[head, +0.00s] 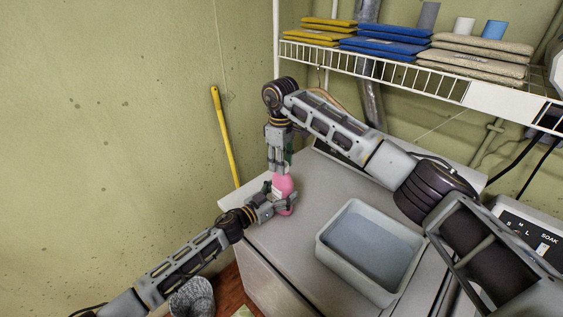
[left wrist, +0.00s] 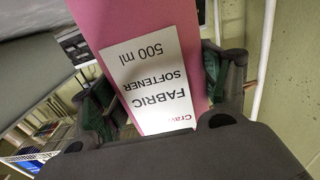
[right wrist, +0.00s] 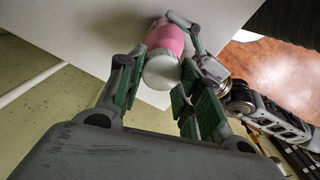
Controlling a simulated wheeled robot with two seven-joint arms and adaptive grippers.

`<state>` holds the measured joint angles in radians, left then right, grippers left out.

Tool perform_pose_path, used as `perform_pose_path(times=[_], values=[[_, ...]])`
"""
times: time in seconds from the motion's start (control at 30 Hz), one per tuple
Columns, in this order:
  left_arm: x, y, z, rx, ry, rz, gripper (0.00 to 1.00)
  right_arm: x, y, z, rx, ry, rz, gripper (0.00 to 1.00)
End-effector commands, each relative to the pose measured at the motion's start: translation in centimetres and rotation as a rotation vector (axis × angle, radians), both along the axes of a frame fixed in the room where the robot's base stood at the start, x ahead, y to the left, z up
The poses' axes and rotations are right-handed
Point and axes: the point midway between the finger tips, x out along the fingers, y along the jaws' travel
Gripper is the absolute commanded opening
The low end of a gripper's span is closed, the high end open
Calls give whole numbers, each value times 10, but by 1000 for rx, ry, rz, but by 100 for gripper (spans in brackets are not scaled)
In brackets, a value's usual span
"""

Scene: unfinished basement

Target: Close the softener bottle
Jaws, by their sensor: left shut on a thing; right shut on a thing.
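The pink softener bottle (head: 285,186) stands near the left edge of the light grey surface. Its white label reading fabric softener, 500 ml, fills much of the left wrist view (left wrist: 150,80). My left gripper (head: 279,203) is shut around the bottle's body from the side, one finger on each side of it. My right gripper (head: 280,166) points down from above, with its fingers on either side of the white cap (right wrist: 162,74). The cap sits at the top of the bottle, in line with it. How tightly it fits cannot be seen.
An empty grey tub (head: 329,243) stands to the right on the same surface. A wire shelf (head: 410,73) with folded cloths is above at the back. A yellow pole (head: 225,138) leans on the wall. A grey basket (head: 192,298) is on the floor below.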

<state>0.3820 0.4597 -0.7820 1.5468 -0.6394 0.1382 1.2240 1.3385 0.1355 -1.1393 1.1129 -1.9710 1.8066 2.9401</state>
Motion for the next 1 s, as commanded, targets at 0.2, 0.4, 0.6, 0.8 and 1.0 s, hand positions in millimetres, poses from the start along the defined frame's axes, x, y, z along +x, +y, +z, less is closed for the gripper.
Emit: perform_pose_path(times=[0.2,0.4,0.6,0.8,1.0], values=[[-1,-1,-2,1,4,0,8,-2,0,-1,10,10,-77,25],[0,0,-2,0,4,2,8,-1,-5,-2,4,12,-110,25],[1,1,-2,0,6,4,8,0,-7,-3,1,12,-112,25],[1,2,-2,1,5,5,8,0,-7,-3,0,12,-113,55],[1,1,-2,1,4,4,8,0,-7,-3,1,11,-112,56]])
